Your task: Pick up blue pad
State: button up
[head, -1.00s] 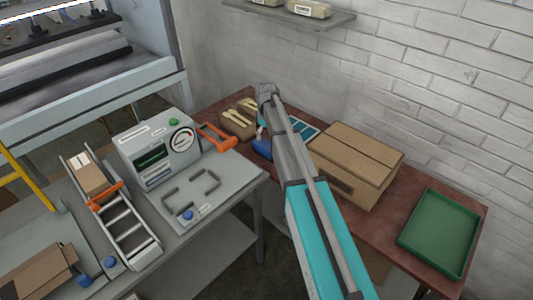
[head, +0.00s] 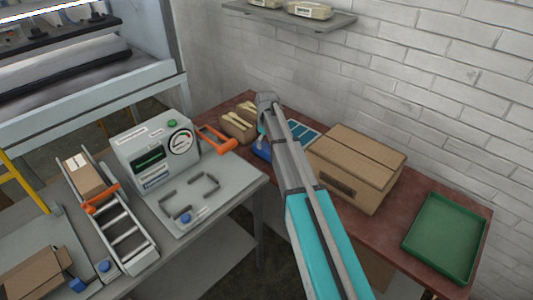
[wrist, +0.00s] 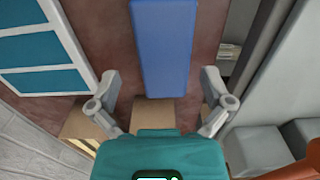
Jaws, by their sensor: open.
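The blue pad (wrist: 160,45) lies on the reddish-brown table, seen in the upper middle of the wrist view. It also shows in the head view (head: 262,150), partly hidden by my arm. My gripper (wrist: 160,78) is open and empty, with one finger on each side of the pad's near end. I cannot tell how far the fingertips are above the table. In the head view my arm hides most of the gripper.
A panel with teal sections (wrist: 42,48) lies left of the pad in the wrist view. In the head view a cardboard box (head: 355,165) and a green tray (head: 445,238) stand on the table to the right. A grey machine (head: 158,155) and an orange-handled tool (head: 217,138) are left.

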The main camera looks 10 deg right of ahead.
aim_at(266, 147)
jog(key=shift+a+f+b, duration=0.2)
jog(key=shift+f+b, duration=2.1)
jog(key=shift+f, duration=0.2)
jog(key=shift+c, duration=0.3)
jog(key=c, duration=1.1)
